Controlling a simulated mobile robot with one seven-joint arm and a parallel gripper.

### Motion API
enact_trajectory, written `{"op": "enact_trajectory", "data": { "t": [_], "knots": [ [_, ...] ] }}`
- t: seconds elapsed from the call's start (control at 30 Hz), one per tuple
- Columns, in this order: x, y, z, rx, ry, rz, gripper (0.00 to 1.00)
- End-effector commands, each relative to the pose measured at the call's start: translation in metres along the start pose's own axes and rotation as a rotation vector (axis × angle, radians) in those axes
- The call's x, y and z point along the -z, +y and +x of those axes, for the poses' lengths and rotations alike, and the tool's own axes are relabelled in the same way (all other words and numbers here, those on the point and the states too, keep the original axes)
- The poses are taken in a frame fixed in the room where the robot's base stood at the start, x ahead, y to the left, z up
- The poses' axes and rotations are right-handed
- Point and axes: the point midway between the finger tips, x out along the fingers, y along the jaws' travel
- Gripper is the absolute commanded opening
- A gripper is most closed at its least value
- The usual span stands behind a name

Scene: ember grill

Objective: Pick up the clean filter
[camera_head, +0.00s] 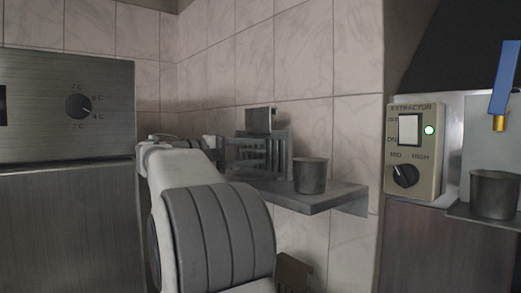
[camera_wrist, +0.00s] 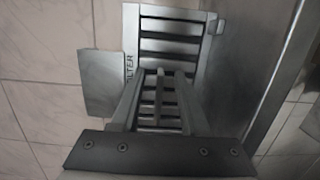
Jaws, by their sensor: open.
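A grey metal slatted filter (camera_head: 277,152) stands upright against the tiled wall at the back of a metal shelf. In the wrist view, a slatted panel (camera_wrist: 170,27) fills the upper middle, with a label reading "FILTER" at its left edge. My gripper (camera_head: 257,152) is in front of the filter at its left side, open. In the wrist view my gripper (camera_wrist: 161,74) points at the slats, which also show between its fingers. I cannot tell whether the fingers touch the filter. My arm hides part of the shelf's left side.
A metal cup (camera_head: 310,176) stands on the shelf (camera_head: 322,199) right of the filter. A small metal plate (camera_head: 259,120) rises above the filter. An extractor control box (camera_head: 414,150) and another cup (camera_head: 494,194) are at right. A steel cabinet (camera_head: 65,220) is at left.

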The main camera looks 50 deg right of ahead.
Motion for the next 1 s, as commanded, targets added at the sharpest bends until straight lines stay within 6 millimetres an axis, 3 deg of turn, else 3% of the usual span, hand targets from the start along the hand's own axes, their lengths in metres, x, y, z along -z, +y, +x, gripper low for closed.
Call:
{"op": "enact_trajectory", "data": {
  "t": [0.17, 0.4, 1.0],
  "knots": [
    [0.0000, -0.0003, -0.0003, 0.000, 0.001, 0.000, 0.43],
    [0.0000, -0.0002, -0.0005, 0.000, 0.000, 0.000, 0.00],
    [0.0000, 0.0000, -0.0006, 0.000, 0.000, 0.001, 0.00]
  ]
}}
